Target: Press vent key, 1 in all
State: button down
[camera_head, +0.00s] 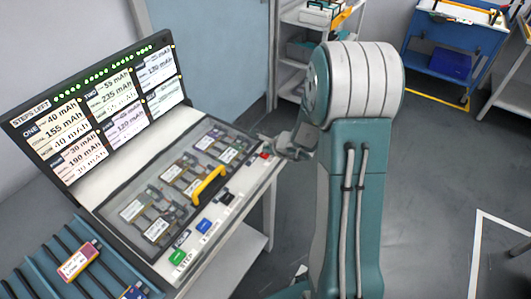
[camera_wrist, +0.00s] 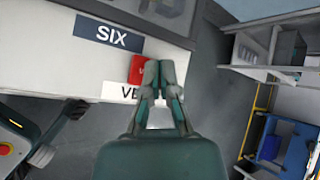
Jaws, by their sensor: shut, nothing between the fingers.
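The vent key is a small red key (camera_wrist: 137,70) at the console's edge in the wrist view, beside a white label (camera_wrist: 126,91) whose visible letters read "VE". In the head view the red key (camera_head: 265,155) sits at the right end of the console's key row. My gripper (camera_wrist: 159,66) is shut and empty, its fingertips together over the right side of the key and part of the label. I cannot tell whether they touch the key. In the head view my gripper (camera_head: 277,146) is beside the key, partly hidden by my arm.
The console (camera_head: 110,187) has a lit screen (camera_head: 100,105), a clear-covered bay with a yellow handle (camera_head: 209,185), and green (camera_head: 177,257), blue (camera_head: 203,225) and black (camera_head: 227,198) keys. A blue rack (camera_head: 45,272) stands lower left.

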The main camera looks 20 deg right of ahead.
jog(key=shift+f, duration=0.3)
jog(key=shift+r, duration=0.15)
dwell(0.5)
jog(key=shift+r, duration=0.75)
jog(key=shift+r, duration=2.5)
